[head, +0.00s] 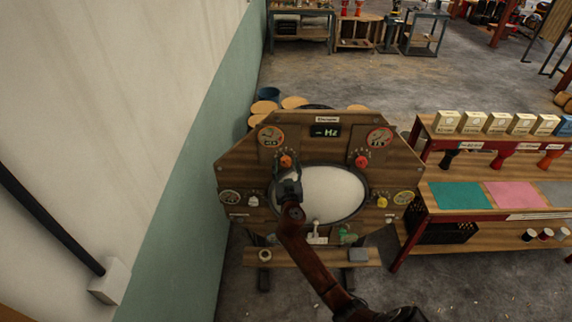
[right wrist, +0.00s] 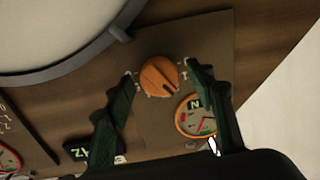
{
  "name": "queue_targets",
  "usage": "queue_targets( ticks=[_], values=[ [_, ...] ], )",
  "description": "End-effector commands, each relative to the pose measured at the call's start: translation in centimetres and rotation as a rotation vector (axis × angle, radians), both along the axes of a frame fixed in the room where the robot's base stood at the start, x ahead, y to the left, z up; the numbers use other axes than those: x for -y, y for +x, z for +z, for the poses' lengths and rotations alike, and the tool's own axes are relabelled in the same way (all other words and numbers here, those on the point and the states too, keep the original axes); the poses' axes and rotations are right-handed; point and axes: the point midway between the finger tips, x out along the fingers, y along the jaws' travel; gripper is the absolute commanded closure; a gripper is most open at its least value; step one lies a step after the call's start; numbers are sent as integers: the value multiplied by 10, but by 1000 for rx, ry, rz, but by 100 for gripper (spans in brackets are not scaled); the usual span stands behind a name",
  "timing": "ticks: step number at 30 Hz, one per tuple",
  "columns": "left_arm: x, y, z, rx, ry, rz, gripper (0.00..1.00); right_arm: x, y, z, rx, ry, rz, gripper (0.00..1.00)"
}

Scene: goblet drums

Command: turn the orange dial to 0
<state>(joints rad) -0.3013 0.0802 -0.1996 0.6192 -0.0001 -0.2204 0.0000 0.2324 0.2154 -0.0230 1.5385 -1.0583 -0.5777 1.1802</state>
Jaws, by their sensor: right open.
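The orange dial (head: 286,161) is on the upper left of the wooden panel, below a round gauge. In the right wrist view the orange dial (right wrist: 158,77) has a dark pointer notch facing the lower right of the picture, with small scale marks around it, too small to read. My right gripper (head: 287,178) is in front of the panel, just below the dial in the head view. In the right wrist view its dark green fingers (right wrist: 161,74) are open, one on each side of the dial, with visible gaps. My left gripper is not in view.
The panel has a large pale round disc (head: 335,193), a red-orange dial (head: 361,160), a yellow dial (head: 382,202), several gauges and a display (head: 326,131). A wall (head: 180,150) stands close on the left. A shelf with boxes (head: 497,122) stands to the right.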

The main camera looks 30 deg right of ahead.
Motion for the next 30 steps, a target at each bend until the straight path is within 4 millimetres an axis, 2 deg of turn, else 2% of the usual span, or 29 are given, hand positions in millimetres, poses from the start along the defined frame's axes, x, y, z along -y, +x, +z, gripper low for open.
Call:
queue_targets(
  ticks=[7,24,30],
  values=[
    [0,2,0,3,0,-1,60,0,0,0,0,0,0,51],
    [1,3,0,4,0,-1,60,0,0,0,-1,0,0,90],
    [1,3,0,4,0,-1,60,0,0,0,-4,-6,0,92]
  ],
)
